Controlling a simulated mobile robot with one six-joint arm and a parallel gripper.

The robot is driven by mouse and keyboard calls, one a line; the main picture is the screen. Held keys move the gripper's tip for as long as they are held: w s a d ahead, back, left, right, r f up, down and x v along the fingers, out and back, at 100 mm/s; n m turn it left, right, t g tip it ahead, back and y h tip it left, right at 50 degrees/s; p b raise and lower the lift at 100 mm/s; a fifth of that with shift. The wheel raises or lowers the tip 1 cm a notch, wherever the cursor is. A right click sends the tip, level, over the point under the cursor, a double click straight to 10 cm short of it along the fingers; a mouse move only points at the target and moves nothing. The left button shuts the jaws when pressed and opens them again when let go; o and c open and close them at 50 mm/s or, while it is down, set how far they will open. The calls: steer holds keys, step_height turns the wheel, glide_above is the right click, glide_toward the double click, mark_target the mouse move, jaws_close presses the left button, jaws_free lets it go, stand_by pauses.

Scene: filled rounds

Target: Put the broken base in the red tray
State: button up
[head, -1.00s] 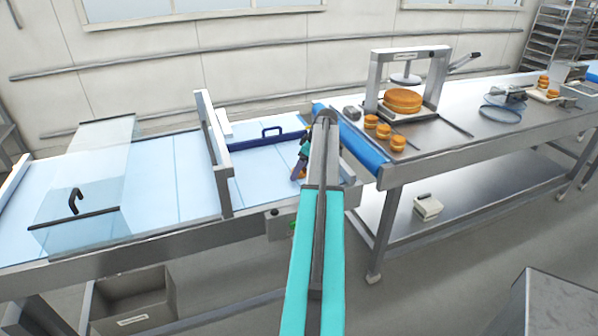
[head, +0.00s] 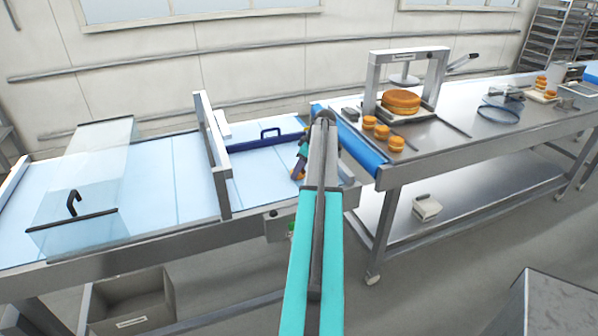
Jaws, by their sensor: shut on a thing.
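My gripper (head: 299,172) is small in the head view, over the right end of the pale blue conveyor belt, partly hidden behind my own arm. It is shut on a small orange-yellow piece, the broken base (head: 297,178), of which only a little shows at the fingertips. Its broken edge cannot be made out. I cannot tell whether the piece touches the belt. No red tray shows in this view.
A dark blue bar with a handle (head: 268,139) crosses the belt behind my gripper, and a metal frame (head: 212,155) stands left. Right, a steel table (head: 455,130) holds a press (head: 408,62), a large round cake (head: 401,101) and small orange rounds (head: 382,132).

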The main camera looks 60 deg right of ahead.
steer(key=shift+r, duration=0.2)
steer(key=shift+r+b, duration=0.9)
steer(key=shift+r, duration=0.6)
steer(key=s+a+b, duration=0.1)
steer(key=s+a, duration=0.1)
steer(key=s, duration=0.3)
steer(key=s+a+r+b, duration=0.1)
steer(key=s, duration=0.4)
steer(key=s+a+b, duration=0.2)
steer(key=s, duration=0.3)
steer(key=shift+a+r, duration=0.3)
steer(key=shift+a, duration=0.05)
